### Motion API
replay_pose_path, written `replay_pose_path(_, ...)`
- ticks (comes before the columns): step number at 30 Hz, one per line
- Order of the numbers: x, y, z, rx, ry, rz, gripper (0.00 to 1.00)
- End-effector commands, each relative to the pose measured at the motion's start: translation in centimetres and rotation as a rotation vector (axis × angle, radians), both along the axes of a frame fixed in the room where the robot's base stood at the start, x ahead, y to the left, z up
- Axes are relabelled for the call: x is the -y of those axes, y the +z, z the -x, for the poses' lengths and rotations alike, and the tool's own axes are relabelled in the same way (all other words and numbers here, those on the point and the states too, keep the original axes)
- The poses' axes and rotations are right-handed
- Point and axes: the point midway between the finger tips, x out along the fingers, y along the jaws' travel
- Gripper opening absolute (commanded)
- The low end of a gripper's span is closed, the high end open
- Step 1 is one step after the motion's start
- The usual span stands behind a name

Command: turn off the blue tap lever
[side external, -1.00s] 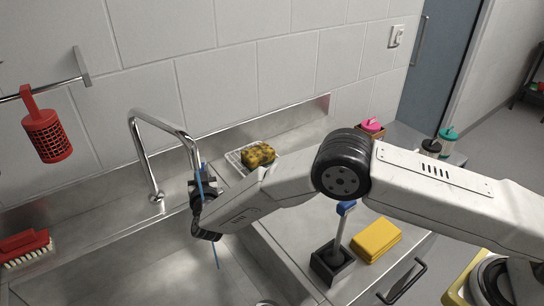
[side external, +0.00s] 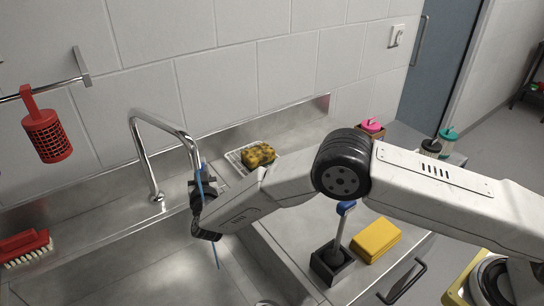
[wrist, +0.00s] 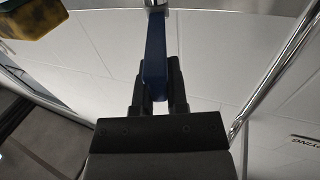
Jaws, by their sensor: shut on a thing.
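The chrome tap (side external: 145,160) rises from the sink's back ledge, and its spout bends over the basin. In the wrist view the blue tap lever (wrist: 155,50) hangs below a chrome fitting. My gripper (wrist: 157,75) has its two black fingers shut on the lever, one on each side.
A yellow-brown sponge (side external: 258,154) lies in a wire tray behind my wrist. A brush in a dark holder (side external: 330,265) and a yellow block (side external: 376,241) stand on the right counter. A red brush (side external: 25,247) lies at left. A red basket (side external: 47,135) hangs on the wall.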

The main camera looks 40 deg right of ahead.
Motion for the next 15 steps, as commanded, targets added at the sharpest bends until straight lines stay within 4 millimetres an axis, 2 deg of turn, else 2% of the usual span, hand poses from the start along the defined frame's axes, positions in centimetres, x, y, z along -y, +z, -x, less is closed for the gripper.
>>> replay_pose_path(15,0.82,0.13,0.13,0.004,0.095,0.004,0.00)
